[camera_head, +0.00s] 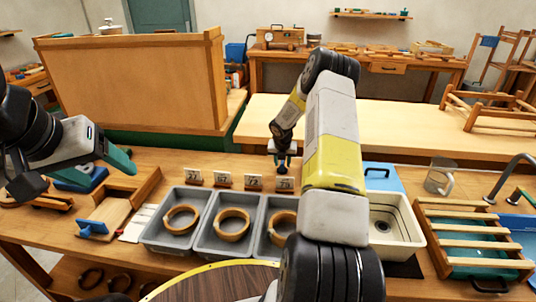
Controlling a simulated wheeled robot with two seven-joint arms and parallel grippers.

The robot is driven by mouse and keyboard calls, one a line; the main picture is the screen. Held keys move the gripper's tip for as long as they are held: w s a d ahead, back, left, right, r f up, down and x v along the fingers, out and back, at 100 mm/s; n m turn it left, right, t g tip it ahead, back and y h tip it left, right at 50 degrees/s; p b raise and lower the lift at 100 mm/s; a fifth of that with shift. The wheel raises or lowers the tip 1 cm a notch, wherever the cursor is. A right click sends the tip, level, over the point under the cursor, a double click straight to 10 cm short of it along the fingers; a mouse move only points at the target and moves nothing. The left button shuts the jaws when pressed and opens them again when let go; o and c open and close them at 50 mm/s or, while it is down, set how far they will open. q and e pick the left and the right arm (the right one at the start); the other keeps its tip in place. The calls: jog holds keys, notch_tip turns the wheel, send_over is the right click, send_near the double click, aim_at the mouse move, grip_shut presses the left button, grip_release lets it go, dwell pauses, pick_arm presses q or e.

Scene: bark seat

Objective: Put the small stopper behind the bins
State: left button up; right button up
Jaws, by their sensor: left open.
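Grey bins stand in a row on the wooden bench: a left bin (157,236), a middle bin (208,241) and a right bin (264,246), each with a wooden ring in it. My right arm covers the area beside the right bin. My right gripper (283,163) points down behind the bins, close to the rightmost number card. Its fingers are small and dark, and I cannot tell whether they hold anything. I cannot make out the small stopper. My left gripper (119,160) is open at the left, above the bench and apart from the bins.
Number cards (223,179) stand behind the bins. A white basin (410,229), glass mug (440,176) and slatted rack (470,237) are at the right. A wooden tray (148,188) and blue-handled tool (92,229) lie at the left. A tall wooden panel (130,85) rises behind.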

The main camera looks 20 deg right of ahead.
jog(key=s+a+r+m, duration=0.4)
jog(key=s+r+m, duration=0.15)
jog(key=r, duration=0.55)
jog(key=s+a+r+m+t, duration=0.1)
jog(key=s+a+r+m, duration=0.3)
jog(key=s+r, duration=0.5)
jog(key=s+a+r+m, duration=0.4)
jog(key=s+r+m, duration=0.1)
jog(key=r, duration=0.7)
jog(key=s+a+r+m+y, duration=0.1)
jog(key=s+a+m, duration=0.2)
jog(key=s+m, duration=0.2)
jog(key=s+a+r+m+y, duration=0.1)
jog(key=s+a+r+m, duration=0.1)
jog(key=s+m, duration=0.3)
jog(key=s+a+r+m+t+y, duration=0.1)
jog(key=s+a+m, duration=0.3)
jog(key=s, duration=0.7)
jog(key=shift+a+r+m+y, duration=0.15)
jog(key=shift+r+m+y, duration=0.45)
jog(key=shift+m, duration=0.25)
